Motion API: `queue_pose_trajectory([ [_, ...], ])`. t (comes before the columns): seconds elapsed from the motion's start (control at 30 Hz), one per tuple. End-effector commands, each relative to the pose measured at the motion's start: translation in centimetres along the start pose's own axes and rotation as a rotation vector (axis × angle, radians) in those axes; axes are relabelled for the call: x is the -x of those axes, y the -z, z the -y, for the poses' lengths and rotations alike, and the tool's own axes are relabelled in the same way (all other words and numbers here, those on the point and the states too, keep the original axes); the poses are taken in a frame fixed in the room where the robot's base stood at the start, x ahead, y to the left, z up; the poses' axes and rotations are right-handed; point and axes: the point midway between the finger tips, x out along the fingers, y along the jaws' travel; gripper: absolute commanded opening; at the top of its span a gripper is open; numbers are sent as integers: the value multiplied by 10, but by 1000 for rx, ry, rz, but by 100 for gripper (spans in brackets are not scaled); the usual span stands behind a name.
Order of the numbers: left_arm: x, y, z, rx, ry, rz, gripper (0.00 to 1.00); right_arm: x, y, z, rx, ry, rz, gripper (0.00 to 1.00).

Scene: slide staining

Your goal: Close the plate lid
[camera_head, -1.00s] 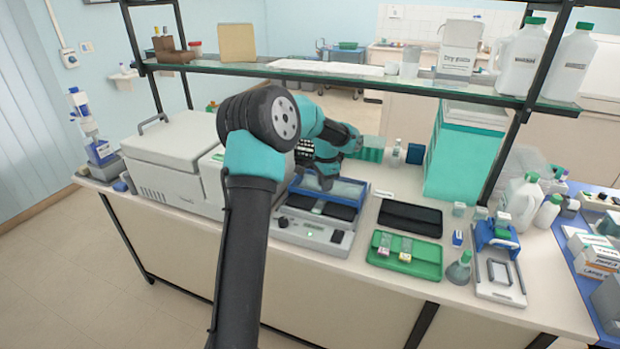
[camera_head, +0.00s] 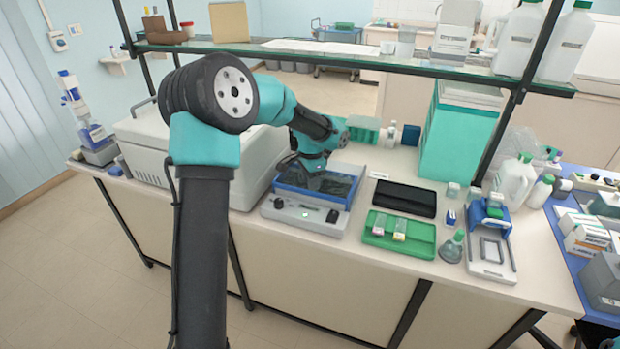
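The plate device (camera_head: 303,215) is a grey box with knobs and a small green light on its front, standing on the bench right of centre. A blue-rimmed, dark see-through plate lid (camera_head: 340,186) appears to lie low over its top. My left gripper (camera_head: 313,172) is at the back left of the lid, pointing down, close to or touching it. The arm hides part of the lid, and the fingertips are too small and covered to tell whether they are open. My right gripper is not in view.
Right of the device lie a black tray (camera_head: 407,198) and a green slide tray (camera_head: 420,244) holding slides. A flask (camera_head: 452,247) and a blue-and-white stand (camera_head: 488,262) are farther right. A glass shelf (camera_head: 370,62) runs above the bench.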

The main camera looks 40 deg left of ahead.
Motion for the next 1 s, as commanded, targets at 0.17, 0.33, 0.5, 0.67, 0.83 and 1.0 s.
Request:
queue_pose_trajectory([
  [0.17, 0, 1, 1, 0, 2, -2, 47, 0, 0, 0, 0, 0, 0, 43],
  [0.33, 0, 1, 1, 0, 3, -3, 47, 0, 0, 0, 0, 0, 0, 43],
  [0.5, 4, 2, 2, 0, 4, -5, 47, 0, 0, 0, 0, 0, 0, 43],
  [0.67, 19, 2, 2, 1, 5, -6, 47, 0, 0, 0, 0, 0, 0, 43],
  [0.83, 48, 2, 2, 1, 6, -7, 47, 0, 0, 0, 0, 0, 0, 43],
  [1.0, 81, 2, 2, 0, 6, -8, 47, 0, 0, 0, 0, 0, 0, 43],
])
